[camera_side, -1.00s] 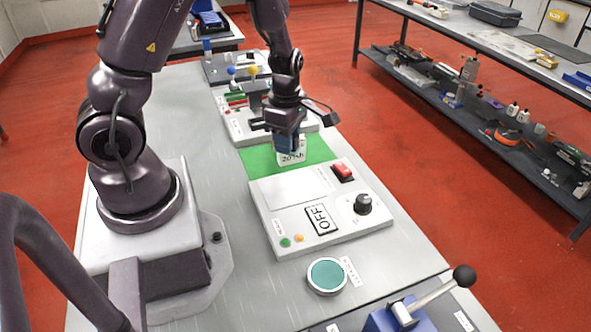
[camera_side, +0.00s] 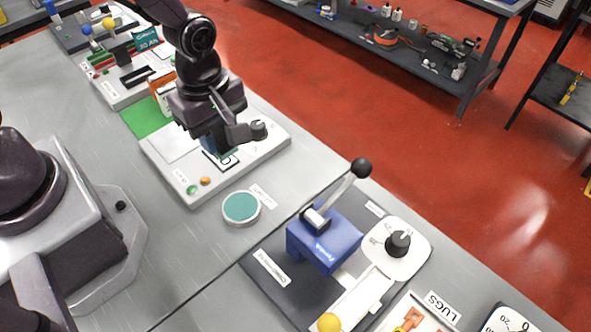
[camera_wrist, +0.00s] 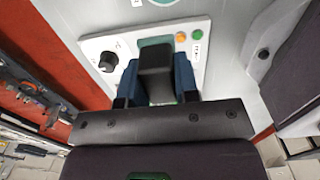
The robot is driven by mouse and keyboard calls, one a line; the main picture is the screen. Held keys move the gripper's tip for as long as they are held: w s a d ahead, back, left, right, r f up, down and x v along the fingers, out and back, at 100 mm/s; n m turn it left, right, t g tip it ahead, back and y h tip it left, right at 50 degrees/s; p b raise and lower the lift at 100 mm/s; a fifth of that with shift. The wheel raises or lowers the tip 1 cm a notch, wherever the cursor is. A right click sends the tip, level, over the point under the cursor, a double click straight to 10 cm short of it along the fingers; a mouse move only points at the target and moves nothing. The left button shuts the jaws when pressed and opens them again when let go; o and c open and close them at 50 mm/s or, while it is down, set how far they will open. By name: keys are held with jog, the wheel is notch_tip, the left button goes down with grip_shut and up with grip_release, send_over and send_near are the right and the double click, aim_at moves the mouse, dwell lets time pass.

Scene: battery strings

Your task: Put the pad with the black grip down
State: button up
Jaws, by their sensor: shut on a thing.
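My gripper (camera_side: 216,140) is low over the white panel in the side view. In the wrist view its blue fingers (camera_wrist: 156,82) are shut on a black grip (camera_wrist: 155,62). A teal surface shows just beyond the grip in the wrist view, and a teal edge (camera_side: 212,158) shows under the gripper in the side view. These look like the pad, mostly hidden by the grip and the gripper. I cannot tell whether it touches the panel.
The white panel (camera_side: 180,172) has a black knob (camera_side: 258,129) and green and orange buttons. A round teal-topped disc (camera_side: 241,207) lies in front. A blue lever press (camera_side: 325,243) stands to the right. A green mat (camera_side: 145,116) and an orange-and-white block (camera_side: 164,92) are behind.

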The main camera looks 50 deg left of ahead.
jog(key=shift+s+d, duration=0.25)
jog(key=w+d+f, duration=0.2)
jog(key=w+f, duration=0.2)
jog(key=w, duration=0.5)
send_over(296, 173)
jog(key=f, duration=0.5)
jog(key=shift+s+a+f, duration=0.1)
jog(key=shift+s+f, duration=0.1)
jog(key=shift+f, duration=0.05)
jog(key=shift+w+f, duration=0.2)
jog(key=shift+f, duration=1.55)
jog(key=shift+f, duration=0.15)
jog(key=o, duration=1)
